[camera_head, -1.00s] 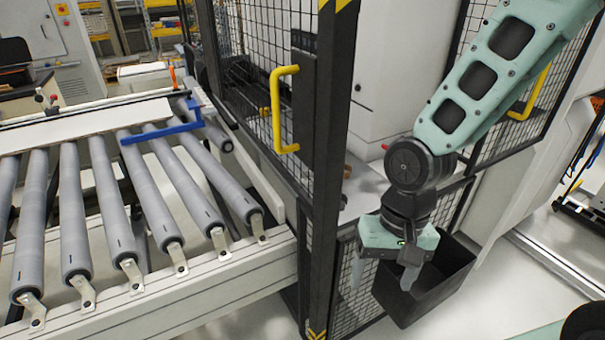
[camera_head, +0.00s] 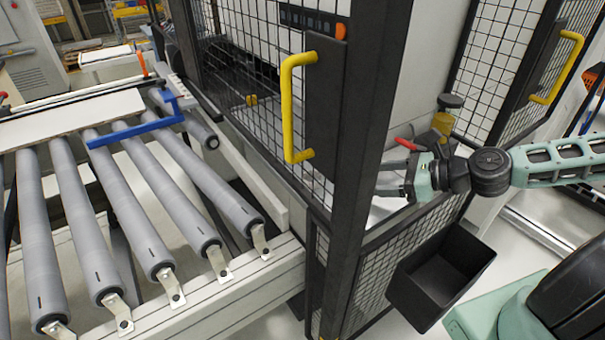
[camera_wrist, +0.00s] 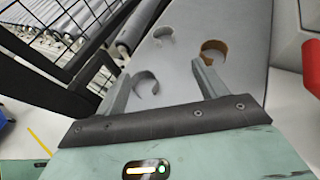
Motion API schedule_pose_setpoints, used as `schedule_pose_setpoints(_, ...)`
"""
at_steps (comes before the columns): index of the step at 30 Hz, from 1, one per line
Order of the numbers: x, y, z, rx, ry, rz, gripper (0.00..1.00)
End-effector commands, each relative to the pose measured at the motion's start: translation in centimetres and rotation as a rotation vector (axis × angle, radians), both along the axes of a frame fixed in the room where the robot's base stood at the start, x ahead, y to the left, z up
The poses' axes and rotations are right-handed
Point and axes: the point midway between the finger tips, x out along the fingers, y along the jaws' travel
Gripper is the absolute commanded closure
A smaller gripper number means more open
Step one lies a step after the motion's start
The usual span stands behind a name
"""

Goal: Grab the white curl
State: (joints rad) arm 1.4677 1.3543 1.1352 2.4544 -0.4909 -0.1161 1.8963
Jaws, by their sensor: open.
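In the wrist view, a whitish curl (camera_wrist: 144,75) lies on the pale grey surface (camera_wrist: 245,80), seen between the fingers and nearer the left one. A second whitish curl (camera_wrist: 164,30) lies farther out. A brown curl (camera_wrist: 214,45) lies to the right, by the right finger's tip. My gripper (camera_wrist: 160,70) is open and empty above the surface. In the head view my gripper (camera_head: 382,181) points left beside the dark fence post. The curls cannot be made out in the head view.
The dark fence post (camera_head: 362,120) and yellow-handled mesh door (camera_head: 290,110) stand left of the gripper. A black bin (camera_head: 440,275) is below it. A red part (camera_head: 405,143) sits just behind it; a red object (camera_wrist: 311,65) is at the wrist view's right. Rollers (camera_head: 190,180) lie left.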

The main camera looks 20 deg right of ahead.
Motion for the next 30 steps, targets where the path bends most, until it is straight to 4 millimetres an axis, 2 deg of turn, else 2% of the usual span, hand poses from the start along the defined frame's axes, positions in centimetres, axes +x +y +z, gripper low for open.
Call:
schedule_pose_setpoints(2, 0.4, -0.2, 0.2, 0.018, -0.002, -0.023, 0.29)
schedule_pose_setpoints(5, 1.0, 0.5, -0.1, 0.021, 0.000, -0.022, 0.29)
schedule_pose_setpoints(21, 6.5, 6.9, -3.6, 0.018, 0.001, -0.019, 0.29)
schedule_pose_setpoints(30, 7.9, 8.3, -4.5, 0.018, 0.000, -0.021, 0.29)
